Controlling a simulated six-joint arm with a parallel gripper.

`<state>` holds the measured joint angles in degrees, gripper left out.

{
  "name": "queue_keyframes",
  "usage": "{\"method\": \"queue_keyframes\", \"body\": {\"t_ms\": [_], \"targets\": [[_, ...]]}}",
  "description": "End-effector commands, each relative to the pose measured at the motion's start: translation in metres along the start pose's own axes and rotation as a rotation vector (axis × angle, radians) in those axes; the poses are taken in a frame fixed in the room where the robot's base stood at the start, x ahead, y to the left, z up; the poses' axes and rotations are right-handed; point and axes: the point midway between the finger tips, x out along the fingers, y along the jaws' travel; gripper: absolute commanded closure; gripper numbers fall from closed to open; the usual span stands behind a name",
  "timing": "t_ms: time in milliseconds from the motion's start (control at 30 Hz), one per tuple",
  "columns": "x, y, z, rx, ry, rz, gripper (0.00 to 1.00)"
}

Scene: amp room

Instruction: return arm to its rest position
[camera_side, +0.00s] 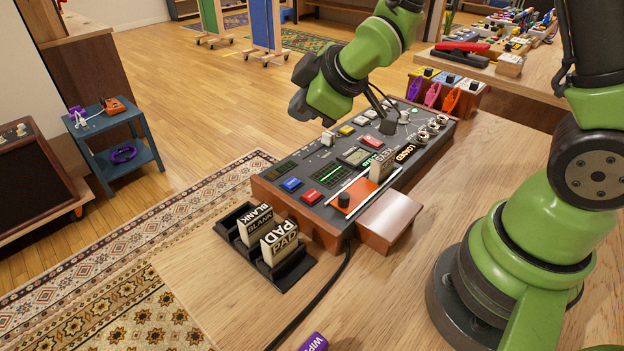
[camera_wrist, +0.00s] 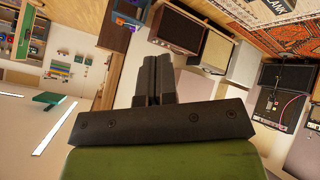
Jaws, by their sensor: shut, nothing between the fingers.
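My gripper (camera_wrist: 153,82) is shut and empty; its two dark fingers meet in the middle of the wrist view. In the side view, the dark end of my arm (camera_side: 303,104) hangs above the far left of the sloped console (camera_side: 325,155), apart from its surface as far as I can tell. The fingertips are hard to make out there. My green forearm comes down from the top edge. The elbow is out of frame.
A black rack (camera_side: 290,275) holds "BLANK" and "PAD" cartridges. An orange-brown box (camera_side: 388,220) sits at the console's front. A cable crosses the table. Amplifiers (camera_wrist: 175,28) show in the wrist view.

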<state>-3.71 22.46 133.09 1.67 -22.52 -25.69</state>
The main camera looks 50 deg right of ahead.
Motion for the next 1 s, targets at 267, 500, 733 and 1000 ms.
{"method": "queue_keyframes", "body": {"t_ms": [267, 500, 733, 1000], "targets": [[-0.113, 0.011, -0.002, 0.493, -0.058, 0.014, 1.0], [-0.192, -0.019, 0.018, 0.879, -0.092, -0.05, 1.0], [-0.225, -0.044, 0.033, 1.062, -0.116, -0.108, 1.0], [-0.227, -0.047, 0.034, 1.08, -0.12, -0.115, 1.0]]}}
